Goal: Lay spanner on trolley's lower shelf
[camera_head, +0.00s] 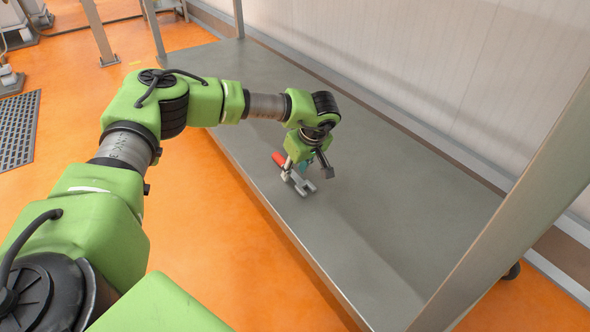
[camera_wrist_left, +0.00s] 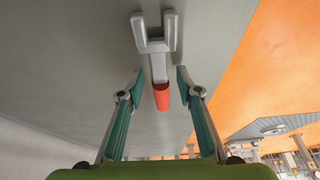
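The spanner (camera_head: 302,186) has a grey open-jawed head and a red handle. It lies on the grey lower shelf (camera_head: 385,225) of the trolley, near its front edge. My left gripper (camera_head: 308,173) is just above it, pointing down. In the left wrist view the spanner (camera_wrist_left: 157,60) shows between the two spread fingers of my left gripper (camera_wrist_left: 160,82), with visible gaps on both sides. The fingers are open and do not appear to touch it. In the head view, the gripper hides part of the spanner's middle. My right gripper is not in view.
A metal trolley post (camera_head: 515,205) rises at the right, and another post (camera_head: 239,18) stands at the far end. A pale wall (camera_head: 430,70) runs behind the shelf. The rest of the shelf is clear. Orange floor (camera_head: 205,215) lies in front.

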